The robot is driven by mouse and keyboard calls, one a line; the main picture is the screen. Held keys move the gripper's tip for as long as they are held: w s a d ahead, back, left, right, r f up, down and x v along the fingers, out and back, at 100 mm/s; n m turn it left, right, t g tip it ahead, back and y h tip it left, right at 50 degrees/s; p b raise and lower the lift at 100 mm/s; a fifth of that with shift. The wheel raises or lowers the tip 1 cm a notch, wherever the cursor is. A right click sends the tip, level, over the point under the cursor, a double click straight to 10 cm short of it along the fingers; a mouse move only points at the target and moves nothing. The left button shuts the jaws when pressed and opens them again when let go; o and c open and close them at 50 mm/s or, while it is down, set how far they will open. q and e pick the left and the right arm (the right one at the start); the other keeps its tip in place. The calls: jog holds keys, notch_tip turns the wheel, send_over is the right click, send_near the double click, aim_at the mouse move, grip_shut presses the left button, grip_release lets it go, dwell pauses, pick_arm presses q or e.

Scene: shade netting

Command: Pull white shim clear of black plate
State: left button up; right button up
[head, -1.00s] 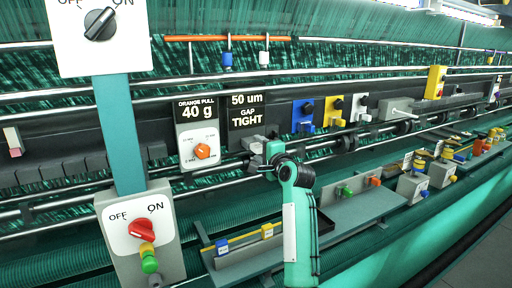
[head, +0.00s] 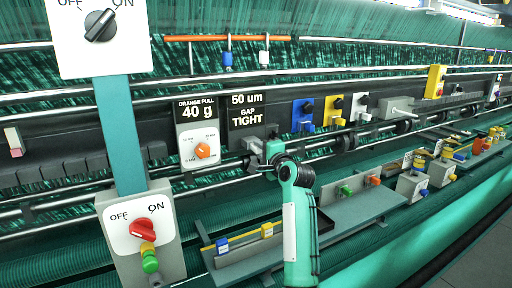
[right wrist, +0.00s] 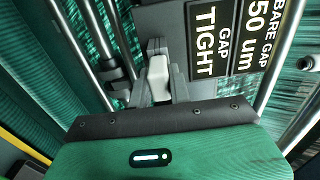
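The white shim (right wrist: 158,78) shows as a small pale block between the two grey fingers of my right gripper (right wrist: 159,88) in the right wrist view. The fingers lie against both its sides, with no clear gap. Its far end meets dark machinery, and I cannot tell how much of it sits in a slot. In the head view my right gripper (head: 252,158) is just below that plate, small and partly hidden by my teal arm. My left gripper is out of view.
A dial box (head: 198,150) labelled 40 g stands left of the gripper. Metal rails (head: 420,80) run across the machine. Blue (head: 303,114), yellow (head: 333,110) and white (head: 359,107) blocks sit to the right. A grey tray (head: 350,208) lies below.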

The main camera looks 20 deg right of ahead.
grip_shut()
jog(key=shift+s+p, duration=0.45)
jog(key=shift+s, duration=0.35)
jog(key=shift+s+d+p, duration=0.15)
jog(key=shift+s+p, duration=0.5)
jog(key=shift+s, duration=0.85)
jog(key=shift+s+d+p, duration=0.15)
jog(key=shift+s+p, duration=0.45)
jog(key=shift+s, duration=0.85)
jog(key=shift+s, duration=0.1)
jog(key=shift+s+d+p, duration=0.15)
jog(key=shift+s+p, duration=0.4)
jog(key=shift+s, duration=1.35)
